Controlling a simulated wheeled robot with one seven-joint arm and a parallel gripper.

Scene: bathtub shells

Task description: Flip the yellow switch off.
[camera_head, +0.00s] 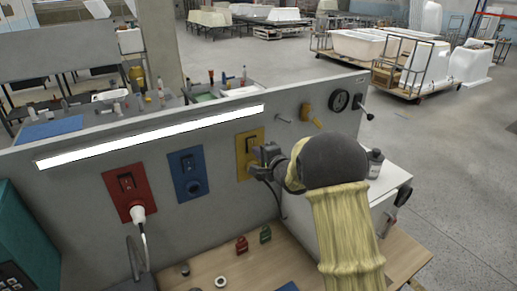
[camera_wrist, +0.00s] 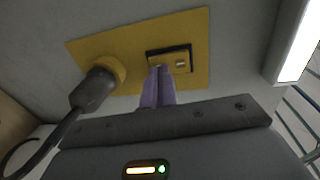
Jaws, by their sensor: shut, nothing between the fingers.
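The yellow switch plate (camera_head: 241,152) is on the grey panel wall, partly hidden behind my gripper. In the wrist view the yellow plate (camera_wrist: 125,55) carries a dark-framed rocker switch (camera_wrist: 182,60) and a dark plug (camera_wrist: 95,88) on a cable. My gripper (camera_head: 257,153) is at the plate. In the wrist view its two purple fingers (camera_wrist: 160,70) are shut together, with their tips at the lower left edge of the switch. I cannot tell whether they touch it or which way the rocker is set.
A blue switch plate (camera_head: 188,173) and a red one (camera_head: 126,190) with a white plug are to the left. A bright light strip (camera_head: 155,135) runs above them. Small padlocks (camera_head: 242,245) stand on the wooden bench below.

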